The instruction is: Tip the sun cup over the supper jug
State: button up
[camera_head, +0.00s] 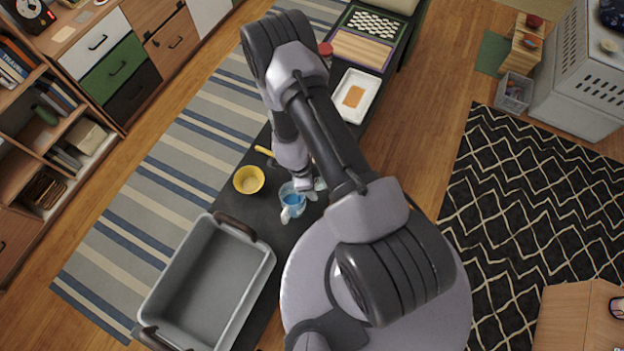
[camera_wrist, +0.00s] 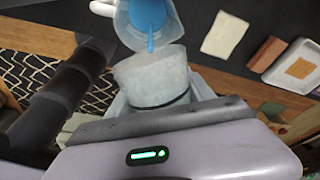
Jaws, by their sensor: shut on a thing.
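My gripper (camera_wrist: 155,103) is shut on a pale grey, translucent cup (camera_wrist: 150,72), which I take as the sun cup. The cup is tilted, with its mouth towards a clear jug (camera_wrist: 170,28) with a white handle, which I take as the supper jug. A thin blue stream shows between the cup's rim and the blue liquid inside the jug. In the head view the jug (camera_head: 292,200) stands on the dark table with blue inside, and my gripper (camera_head: 304,182) is just beside and above it. My arm partly hides the held cup there.
A yellow bowl (camera_head: 249,180) stands left of the jug, near the table edge. A big grey bin (camera_head: 208,280) is at the lower left. A white tray (camera_head: 356,96) with an orange-brown piece lies further up the table (camera_head: 263,208).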

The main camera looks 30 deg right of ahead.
jog(key=shift+w+a+r+h+p, duration=0.15)
jog(key=shift+h+p, duration=0.15)
jog(key=shift+p, duration=0.6)
jog(key=shift+s+r+h+p, duration=0.15)
jog(key=shift+h+p, duration=0.15)
jog(key=shift+p, duration=0.6)
jog(key=shift+w+a+g+h+b, duration=0.15)
jog(key=shift+g+h+b, duration=0.35)
jog(key=shift+h+b, duration=0.25)
jog(key=shift+r, duration=0.25)
